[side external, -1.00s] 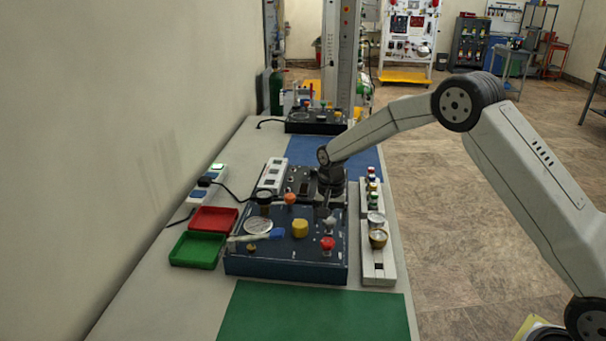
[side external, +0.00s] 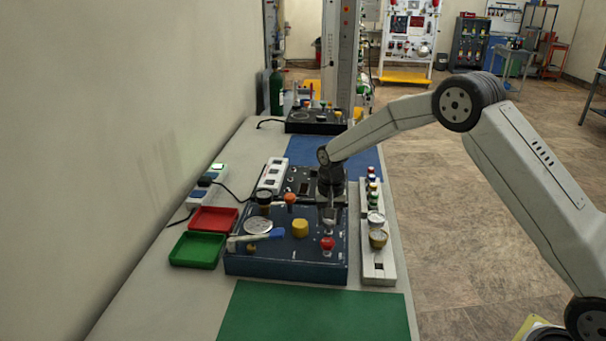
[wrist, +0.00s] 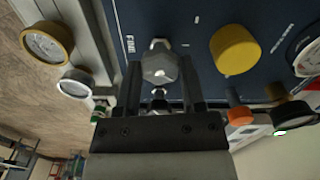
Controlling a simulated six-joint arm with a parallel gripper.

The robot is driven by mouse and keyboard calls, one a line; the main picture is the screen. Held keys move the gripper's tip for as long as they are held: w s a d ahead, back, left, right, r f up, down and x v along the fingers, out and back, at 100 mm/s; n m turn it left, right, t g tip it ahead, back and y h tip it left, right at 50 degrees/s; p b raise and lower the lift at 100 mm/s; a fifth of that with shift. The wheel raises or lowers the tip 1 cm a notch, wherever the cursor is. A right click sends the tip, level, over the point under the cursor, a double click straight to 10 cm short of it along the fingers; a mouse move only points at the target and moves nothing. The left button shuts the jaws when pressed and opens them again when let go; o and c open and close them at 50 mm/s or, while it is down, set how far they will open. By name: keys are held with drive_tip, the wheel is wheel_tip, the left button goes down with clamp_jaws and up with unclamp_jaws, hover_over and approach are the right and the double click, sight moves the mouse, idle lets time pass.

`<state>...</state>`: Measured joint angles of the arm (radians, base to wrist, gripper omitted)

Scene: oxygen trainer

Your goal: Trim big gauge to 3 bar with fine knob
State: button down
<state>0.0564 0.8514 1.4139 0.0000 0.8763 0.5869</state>
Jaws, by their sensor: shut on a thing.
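The grey fine knob (wrist: 159,64), beside a "FINE" label, is on the dark blue panel (side external: 290,270). My gripper (wrist: 160,74) points at the panel with one finger on each side of this knob and is shut on it. In the side view my gripper (side external: 329,216) is at the panel's right part, above the red knob (side external: 327,243), and mostly hides the fine knob. The big gauge (side external: 258,227) is a white dial at the panel's left; it is cut off at the right edge of the wrist view (wrist: 309,56). Its reading is too small to tell.
A yellow knob (side external: 300,228) and an orange knob (side external: 290,198) stand near my gripper. A strip with small gauges (side external: 378,266) stands right; red (side external: 213,219) and green (side external: 196,250) trays lie left.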

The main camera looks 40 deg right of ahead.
drive_tip(key=shift+n, duration=2.1)
drive_tip(key=shift+c, duration=1)
unclamp_jaws()
drive_tip(key=shift+r, duration=0.1)
drive_tip(key=shift+r, duration=3.85)
